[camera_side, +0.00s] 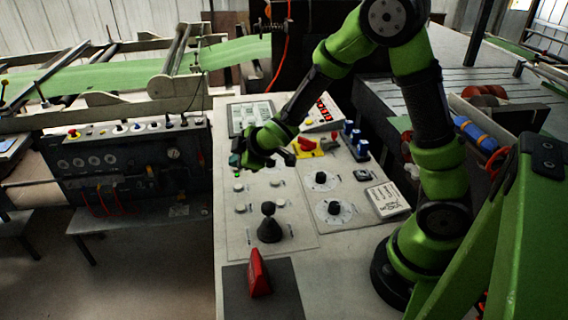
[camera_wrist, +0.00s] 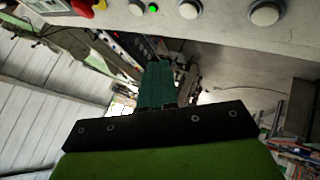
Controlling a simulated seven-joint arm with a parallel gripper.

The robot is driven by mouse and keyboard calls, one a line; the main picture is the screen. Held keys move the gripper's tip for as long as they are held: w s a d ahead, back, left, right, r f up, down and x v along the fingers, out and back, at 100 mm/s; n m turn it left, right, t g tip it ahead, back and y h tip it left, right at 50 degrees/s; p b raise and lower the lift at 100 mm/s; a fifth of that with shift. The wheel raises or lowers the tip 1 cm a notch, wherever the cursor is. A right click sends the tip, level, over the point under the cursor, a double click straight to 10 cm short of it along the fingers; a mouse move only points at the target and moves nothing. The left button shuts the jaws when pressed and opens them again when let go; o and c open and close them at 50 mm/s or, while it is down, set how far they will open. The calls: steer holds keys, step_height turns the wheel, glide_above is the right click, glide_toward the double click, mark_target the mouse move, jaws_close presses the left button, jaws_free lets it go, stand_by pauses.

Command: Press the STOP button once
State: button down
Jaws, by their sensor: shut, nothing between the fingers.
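My gripper (camera_side: 237,160) is over the left part of the control panel, near its white push buttons, in the side view. In the wrist view its dark teal fingers (camera_wrist: 157,85) are closed together and empty. White push buttons (camera_side: 239,188) sit on the panel in the side view. Along the top of the wrist view are several pale round buttons (camera_wrist: 190,9) and a lit green lamp (camera_wrist: 153,8), apart from the fingers. No STOP lettering is readable, so I cannot tell which one is the STOP button. My gripper hides part of the panel.
A black joystick (camera_side: 269,225) rises in front of the buttons. A red wedge-shaped part (camera_side: 259,274) stands on a dark pad (camera_side: 289,292). A red and yellow control (camera_side: 306,146), black dials (camera_side: 321,178) and blue-topped parts (camera_side: 354,140) lie to the right.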

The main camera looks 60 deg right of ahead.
mark_target(240, 188)
steer(key=shift+f, duration=3.5)
stand_by(0.4)
steer(key=shift+r, duration=3.4)
